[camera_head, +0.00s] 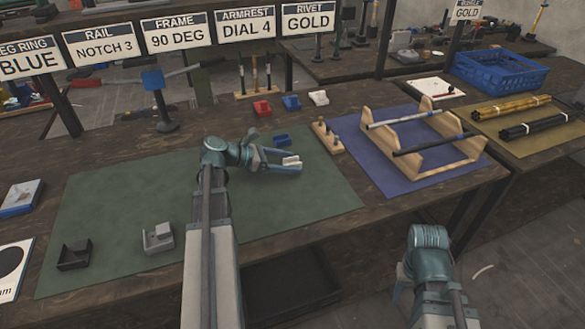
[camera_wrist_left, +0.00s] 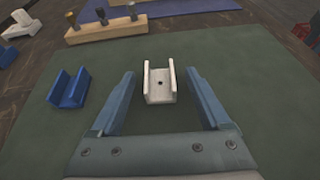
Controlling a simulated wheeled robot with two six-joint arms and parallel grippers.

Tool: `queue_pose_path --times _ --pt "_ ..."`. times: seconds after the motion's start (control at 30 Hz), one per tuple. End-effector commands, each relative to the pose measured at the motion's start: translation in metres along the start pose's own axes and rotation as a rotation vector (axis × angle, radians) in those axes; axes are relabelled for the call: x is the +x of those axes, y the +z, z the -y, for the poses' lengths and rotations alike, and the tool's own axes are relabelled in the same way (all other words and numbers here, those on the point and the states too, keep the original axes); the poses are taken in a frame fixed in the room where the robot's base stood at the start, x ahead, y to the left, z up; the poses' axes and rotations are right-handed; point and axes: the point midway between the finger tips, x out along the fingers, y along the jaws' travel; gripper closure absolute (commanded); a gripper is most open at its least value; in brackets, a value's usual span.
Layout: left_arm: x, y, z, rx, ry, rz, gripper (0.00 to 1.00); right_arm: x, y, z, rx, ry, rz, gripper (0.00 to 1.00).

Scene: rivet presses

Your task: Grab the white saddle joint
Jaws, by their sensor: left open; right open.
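The white saddle joint (camera_wrist_left: 160,97) is a small U-shaped channel with a hole in its floor, lying on the green mat. In the left wrist view it sits between the two blue fingers of my left gripper (camera_wrist_left: 160,75), with a visible gap on each side. The gripper is open and empty. In the head view the joint (camera_head: 291,160) shows between the fingers of my left gripper (camera_head: 298,163). A blue saddle joint (camera_wrist_left: 69,88) lies just outside the left finger; it also shows in the head view (camera_head: 282,140).
The green mat (camera_head: 110,205) has a grey-white part (camera_head: 158,238) and a black part (camera_head: 74,255) at front left. Red (camera_head: 262,107), blue (camera_head: 291,102) and white (camera_head: 318,98) parts stand behind. A wooden peg block (camera_head: 328,138) and a rack (camera_head: 425,140) stand to the right.

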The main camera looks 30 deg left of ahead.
Motion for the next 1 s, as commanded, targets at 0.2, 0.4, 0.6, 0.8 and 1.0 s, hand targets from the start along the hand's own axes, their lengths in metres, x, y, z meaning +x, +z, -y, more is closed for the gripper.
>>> queue_pose_path --times 0.2,0.4,0.6,0.8,1.0 --pt "0.0025 0.0003 -0.0003 -0.001 0.001 0.000 0.20 0.0006 0.0000 0.0001 0.000 0.000 0.000 0.50" --pt "0.0023 0.0002 -0.0003 0.000 0.001 0.000 0.52 0.0006 0.0000 0.0001 0.000 0.000 0.000 0.50" --pt "0.0022 0.0002 -0.0003 0.000 0.001 0.000 0.88 0.0006 -0.0001 0.0001 0.000 0.000 0.000 0.50" --pt "0.0022 0.0002 -0.0003 0.000 0.001 0.000 1.00 0.0006 0.0000 0.0001 0.000 0.000 0.000 0.50" --pt "0.0020 0.0014 -0.0003 0.000 0.001 0.000 1.00 -0.0005 0.0000 0.0000 0.000 0.000 0.000 0.50"
